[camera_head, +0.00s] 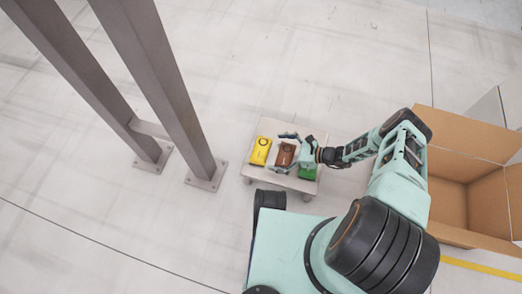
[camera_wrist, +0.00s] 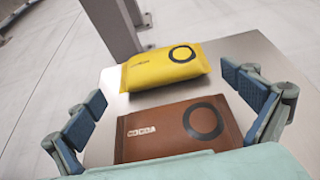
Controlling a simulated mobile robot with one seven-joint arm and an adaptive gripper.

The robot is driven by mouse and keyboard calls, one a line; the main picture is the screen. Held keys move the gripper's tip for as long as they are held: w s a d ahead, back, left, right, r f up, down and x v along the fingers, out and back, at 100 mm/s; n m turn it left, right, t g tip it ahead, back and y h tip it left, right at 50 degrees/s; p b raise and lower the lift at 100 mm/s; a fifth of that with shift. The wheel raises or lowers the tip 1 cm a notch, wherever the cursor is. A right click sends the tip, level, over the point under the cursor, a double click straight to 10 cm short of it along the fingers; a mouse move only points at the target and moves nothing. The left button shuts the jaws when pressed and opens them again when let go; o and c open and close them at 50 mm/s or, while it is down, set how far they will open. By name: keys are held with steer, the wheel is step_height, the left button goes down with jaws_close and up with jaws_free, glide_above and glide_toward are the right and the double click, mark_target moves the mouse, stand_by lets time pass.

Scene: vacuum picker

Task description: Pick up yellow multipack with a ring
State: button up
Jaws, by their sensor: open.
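The yellow multipack (camera_head: 260,151) lies flat at the left of a small table (camera_head: 270,130). In the wrist view the yellow multipack (camera_wrist: 166,68) lies at the far side, with a black ring printed near its right end. A brown pack (camera_wrist: 170,128), also with a black ring, lies nearer, between my gripper's fingers in that view. My gripper (camera_head: 290,141) is open and empty above the table, over the brown pack. In the wrist view its blue-padded fingers (camera_wrist: 170,105) are spread wide. The yellow multipack is beyond the fingertips, apart from them.
A green pack (camera_head: 308,172) lies at the table's right, partly hidden by my gripper. A large open cardboard box (camera_head: 450,205) stands at the right. Grey steel posts (camera_head: 175,100) stand on the floor left of the table.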

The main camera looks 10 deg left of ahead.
mark_target(266, 150)
steer(key=b+x, duration=0.1)
steer(key=x, duration=0.3)
steer(key=shift+w+a+f, duration=0.1)
steer(key=shift+a, duration=0.15)
steer(key=shift+c, duration=0.6)
steer(key=c, duration=1.2)
